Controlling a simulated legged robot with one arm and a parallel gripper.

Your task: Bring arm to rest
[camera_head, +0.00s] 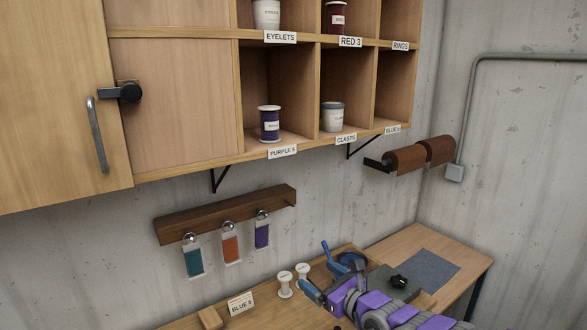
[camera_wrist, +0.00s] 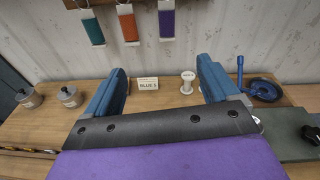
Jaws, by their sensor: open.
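My gripper (camera_wrist: 160,66) is open in the wrist view, with its two blue fingers spread wide and nothing held between them. In the head view my gripper (camera_head: 330,279) shows at the bottom right, above the workbench (camera_head: 195,320). Between and beyond the fingers, a BLUE 5 card (camera_wrist: 148,84) and a white spool (camera_wrist: 187,82) stand on the bench. My arm hides part of the bench.
Cubbies (camera_head: 280,95) holding labelled spools and a jar hang above the bench. A wooden rail (camera_head: 225,213) carries teal, orange and purple samples. A blue tool (camera_wrist: 262,90) and a dark green block (camera_wrist: 296,147) lie right of my gripper. Two small jars (camera_wrist: 68,97) stand left.

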